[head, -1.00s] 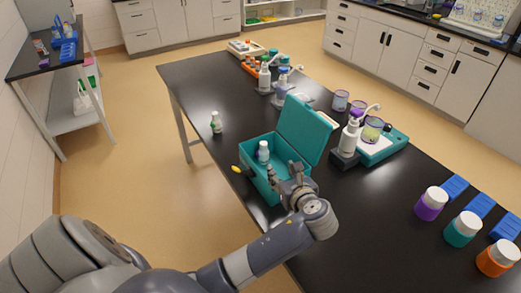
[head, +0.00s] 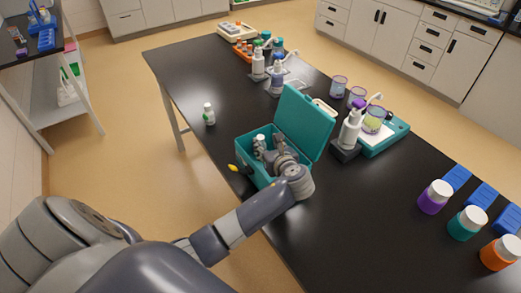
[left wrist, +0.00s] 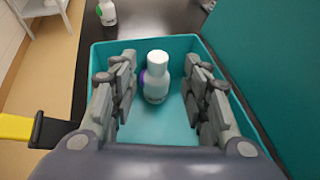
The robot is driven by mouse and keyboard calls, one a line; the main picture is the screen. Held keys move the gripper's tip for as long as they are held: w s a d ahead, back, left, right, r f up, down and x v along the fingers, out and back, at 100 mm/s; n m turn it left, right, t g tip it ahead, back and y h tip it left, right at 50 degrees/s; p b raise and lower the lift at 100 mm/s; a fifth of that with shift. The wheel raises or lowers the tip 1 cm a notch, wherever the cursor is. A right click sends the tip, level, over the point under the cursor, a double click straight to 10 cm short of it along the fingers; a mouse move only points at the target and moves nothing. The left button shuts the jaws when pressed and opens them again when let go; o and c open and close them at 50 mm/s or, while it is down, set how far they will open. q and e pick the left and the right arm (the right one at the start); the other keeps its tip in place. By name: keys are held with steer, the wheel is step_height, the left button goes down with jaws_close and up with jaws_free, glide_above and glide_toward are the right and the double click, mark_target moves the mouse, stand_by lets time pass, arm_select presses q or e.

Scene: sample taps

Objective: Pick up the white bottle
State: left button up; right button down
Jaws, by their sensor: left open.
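A white bottle (left wrist: 157,88) with a purple patch on its side stands upright inside the open teal box (left wrist: 105,62). In the head view only its top (head: 259,138) shows in the box (head: 312,128), partly hidden by my gripper. My left gripper (head: 268,152) is open and reaches down into the box. In the left wrist view its fingers (left wrist: 160,68) stand on either side of the bottle, with gaps between them and it. Another white bottle (head: 209,114), with green on it, stands on the table outside the box. My right gripper is not in view.
The box's lid stands raised on its right side. A yellow-tipped black part (left wrist: 18,127) sticks out at the box's left. Pump bottles (head: 350,128), a teal device (head: 390,138) and coloured jars (head: 467,224) stand on the black table (head: 345,215) to the right.

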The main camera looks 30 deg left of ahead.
mark_target(262, 140)
arm_select(q)
steer(key=x, duration=0.3)
steer(key=shift+w+a+p, duration=0.1)
steer(key=shift+a+p, duration=0.1)
steer(key=shift+p, duration=0.2)
steer(key=shift+w+a+f, duration=0.25)
steer(key=shift+w+a, duration=0.05)
steer(key=shift+a, duration=0.05)
steer(key=c, duration=1)
jaws_close()
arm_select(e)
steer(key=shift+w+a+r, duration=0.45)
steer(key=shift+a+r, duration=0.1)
